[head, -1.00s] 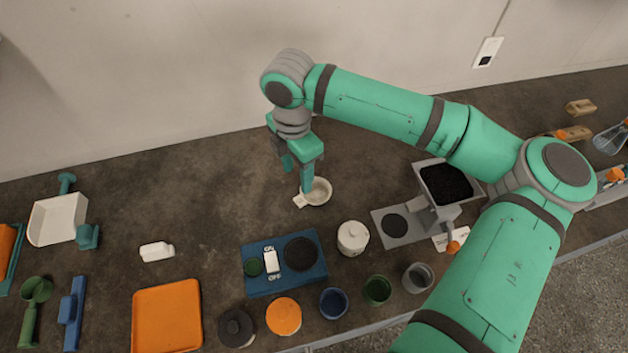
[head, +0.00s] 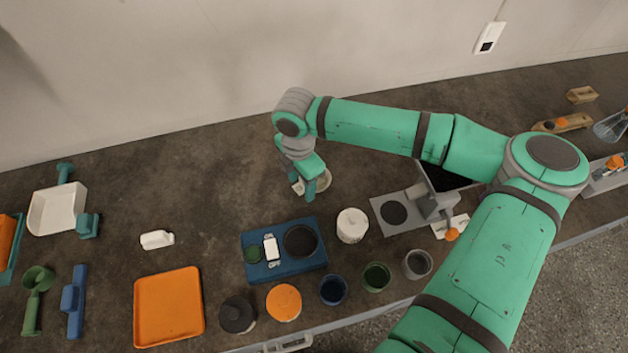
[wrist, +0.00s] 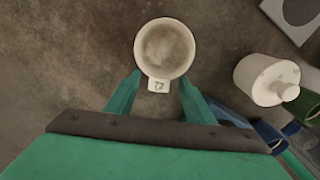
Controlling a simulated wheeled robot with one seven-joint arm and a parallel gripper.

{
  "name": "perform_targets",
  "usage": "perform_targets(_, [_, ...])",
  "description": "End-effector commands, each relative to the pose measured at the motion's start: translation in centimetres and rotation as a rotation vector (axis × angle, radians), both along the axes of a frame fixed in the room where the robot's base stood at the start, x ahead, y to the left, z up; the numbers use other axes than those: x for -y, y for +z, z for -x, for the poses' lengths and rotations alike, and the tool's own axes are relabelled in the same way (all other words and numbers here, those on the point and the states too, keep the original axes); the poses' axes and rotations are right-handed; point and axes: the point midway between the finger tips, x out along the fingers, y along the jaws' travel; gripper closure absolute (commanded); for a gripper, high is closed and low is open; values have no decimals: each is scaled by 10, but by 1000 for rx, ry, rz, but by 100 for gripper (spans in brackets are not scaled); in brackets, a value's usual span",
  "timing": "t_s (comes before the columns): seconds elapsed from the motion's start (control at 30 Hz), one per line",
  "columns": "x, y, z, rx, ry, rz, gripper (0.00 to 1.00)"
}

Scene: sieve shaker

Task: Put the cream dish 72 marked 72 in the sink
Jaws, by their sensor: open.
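The cream dish (head: 325,181) is a small round dish on the dark counter, partly hidden by my gripper in the head view. In the wrist view the dish (wrist: 165,47) shows whole, with a tab marked 72 toward my gripper. My gripper (wrist: 160,82) is open, its fingers on either side of the tab and apart from it; it also shows in the head view (head: 311,190), low over the dish. A white basin with teal fittings (head: 57,210), which looks like the sink, is at the far left.
A blue scale (head: 285,268) and a lidded white jar (head: 352,225) stand in front of the dish. A grey shaker stand (head: 393,213) is to the right. An orange tray (head: 168,307) and small white bottle (head: 157,239) lie left. Counter between dish and basin is mostly clear.

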Motion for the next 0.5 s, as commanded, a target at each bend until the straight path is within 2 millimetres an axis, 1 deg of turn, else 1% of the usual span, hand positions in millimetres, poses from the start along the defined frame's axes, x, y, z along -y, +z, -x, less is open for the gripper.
perform_targets(0.2, [0,-1,0,0,0,0,52])
perform_targets(0.27, [0,-1,0,0,0,0,66])
perform_targets(0.3, [0,-1,0,0,0,0,75])
perform_targets(0.37, [0,-1,0,0,0,0,90])
perform_targets(0.4, [0,-1,0,0,0,0,99])
perform_targets(0.5, [0,-1,0,0,0,0,100])
